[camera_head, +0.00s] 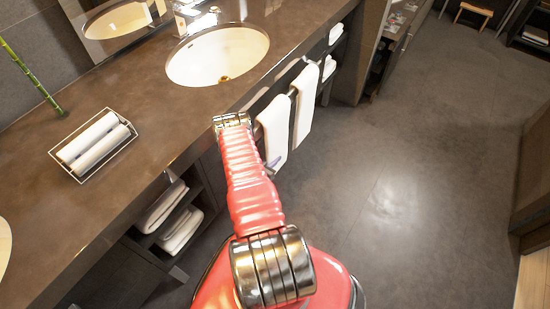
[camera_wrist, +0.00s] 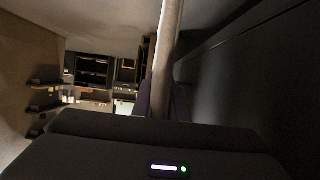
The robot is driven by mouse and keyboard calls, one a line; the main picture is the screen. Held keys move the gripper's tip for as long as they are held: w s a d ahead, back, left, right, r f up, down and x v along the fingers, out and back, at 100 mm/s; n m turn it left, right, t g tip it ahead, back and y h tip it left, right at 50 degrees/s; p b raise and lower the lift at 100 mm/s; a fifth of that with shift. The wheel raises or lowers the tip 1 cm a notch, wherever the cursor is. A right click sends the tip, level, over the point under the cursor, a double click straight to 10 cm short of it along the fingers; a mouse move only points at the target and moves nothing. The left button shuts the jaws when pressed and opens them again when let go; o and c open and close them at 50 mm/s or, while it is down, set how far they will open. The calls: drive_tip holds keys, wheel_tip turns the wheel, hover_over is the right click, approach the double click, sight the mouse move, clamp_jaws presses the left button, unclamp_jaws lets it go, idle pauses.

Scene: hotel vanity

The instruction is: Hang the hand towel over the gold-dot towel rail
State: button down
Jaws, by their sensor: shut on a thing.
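Two white towels hang along the vanity front in the head view, a nearer one (camera_head: 273,132) and a farther one (camera_head: 304,103). The rail under them is mostly hidden, and I cannot make out a gold dot. My gripper is mostly hidden behind my red arm in the head view; a small purplish part shows at the nearer towel's lower left edge. In the wrist view my gripper (camera_wrist: 162,102) is shut on a pale strip (camera_wrist: 168,45), seen edge-on, which looks like the hand towel. I cannot tell whether it lies over a rail.
The dark counter (camera_head: 165,105) holds a sink (camera_head: 217,60) and a wire basket (camera_head: 95,145) with rolled white towels. Open shelves below hold folded towels (camera_head: 180,230). The grey floor (camera_head: 400,180) to the right is clear. A dark panel (camera_wrist: 245,70) stands close in the wrist view.

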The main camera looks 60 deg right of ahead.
sight(274, 147)
drive_tip(key=c, duration=1.7)
unclamp_jaws()
drive_tip(key=shift+r, duration=4.95)
